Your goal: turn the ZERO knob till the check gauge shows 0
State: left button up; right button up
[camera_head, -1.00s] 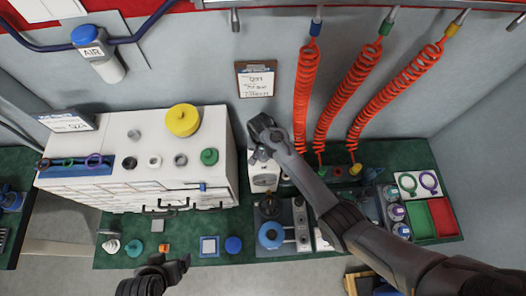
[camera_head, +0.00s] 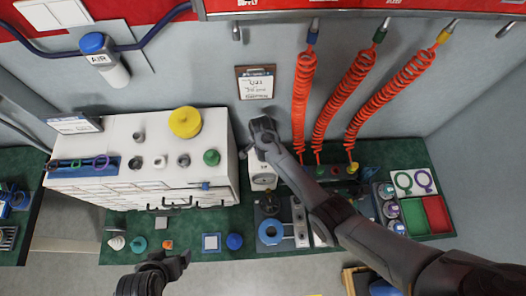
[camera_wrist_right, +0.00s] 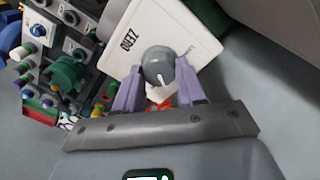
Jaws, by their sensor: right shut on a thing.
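The grey ZERO knob (camera_wrist_right: 158,68) has a white pointer line and sits on a white panel (camera_wrist_right: 190,35) whose ZERO lettering (camera_wrist_right: 127,40) appears upside down in the right wrist view. My right gripper (camera_wrist_right: 158,92) is shut on the knob, one purple finger on each side. In the head view my right gripper (camera_head: 264,138) is at the back of a white box (camera_head: 263,182), and the arm hides part of it. I cannot make out a check gauge reading. My left gripper (camera_head: 180,264) hangs near the table's front edge, away from the knob; its jaw opening is unclear.
A white drawer cabinet (camera_head: 140,178) stands left of the box. Orange coiled hoses (camera_head: 304,100) hang behind my right arm. A blue ring-shaped part (camera_head: 271,232) is in front of the box. Green and red trays (camera_head: 413,216) lie at the right.

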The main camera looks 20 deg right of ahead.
dwell(0.3)
jog(key=o, duration=1.1)
jog(key=shift+c, duration=0.2)
notch_tip(320, 180, up, 11)
jog(key=shift+w+p, duration=0.15)
jog(key=shift+p, duration=0.2)
jog(key=shift+a+f, duration=0.1)
